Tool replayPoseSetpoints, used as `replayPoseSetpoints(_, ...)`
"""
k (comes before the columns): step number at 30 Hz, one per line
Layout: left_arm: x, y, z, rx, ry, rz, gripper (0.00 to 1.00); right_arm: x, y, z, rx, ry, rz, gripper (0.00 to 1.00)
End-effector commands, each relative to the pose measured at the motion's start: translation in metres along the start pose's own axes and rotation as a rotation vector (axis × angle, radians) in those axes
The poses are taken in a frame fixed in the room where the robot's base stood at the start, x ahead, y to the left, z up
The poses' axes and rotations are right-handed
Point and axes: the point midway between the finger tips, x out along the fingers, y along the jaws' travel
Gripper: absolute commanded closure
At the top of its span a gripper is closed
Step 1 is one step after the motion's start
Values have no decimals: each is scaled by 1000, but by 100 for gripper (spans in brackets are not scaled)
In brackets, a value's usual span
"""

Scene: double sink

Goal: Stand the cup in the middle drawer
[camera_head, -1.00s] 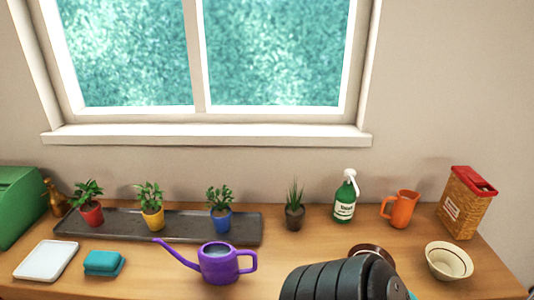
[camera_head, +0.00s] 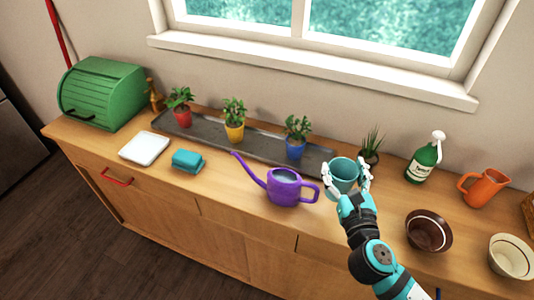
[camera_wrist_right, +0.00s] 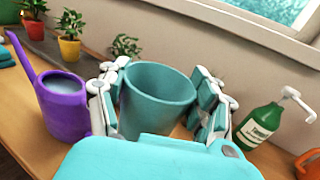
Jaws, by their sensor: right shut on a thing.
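A teal cup (camera_head: 344,173) is held upright in my right gripper (camera_head: 346,184), whose fingers close on it from both sides. The cup is above the counter, right of the purple watering can. In the right wrist view the cup (camera_wrist_right: 157,97) is between the finger pads, its open mouth up and its inside looking empty. Below the counter edge, a plain wooden front (camera_head: 245,230) in the middle of the cabinet looks closed; I cannot tell for certain that it is the middle drawer. My left gripper is out of view.
The purple watering can (camera_head: 287,187) stands close to the left of the cup. A potted spiky plant (camera_head: 369,150) stands close behind it. A brown bowl (camera_head: 428,231) and a cream bowl (camera_head: 511,257) sit to the right. A red handle (camera_head: 116,178) is on the cabinet's left front.

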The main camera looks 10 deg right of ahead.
Motion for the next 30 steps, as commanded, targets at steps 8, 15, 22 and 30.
replayPoseSetpoints(8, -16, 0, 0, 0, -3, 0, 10, 34, -20, 24, 3, 4, -45, 67)
replayPoseSetpoints(15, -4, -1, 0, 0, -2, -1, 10, 34, -20, -14, 4, 10, -47, 67)
replayPoseSetpoints(22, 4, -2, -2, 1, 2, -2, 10, 34, -20, -40, 3, 5, -46, 67)
replayPoseSetpoints(30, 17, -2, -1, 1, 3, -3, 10, 33, -19, -76, 2, 7, -44, 67)
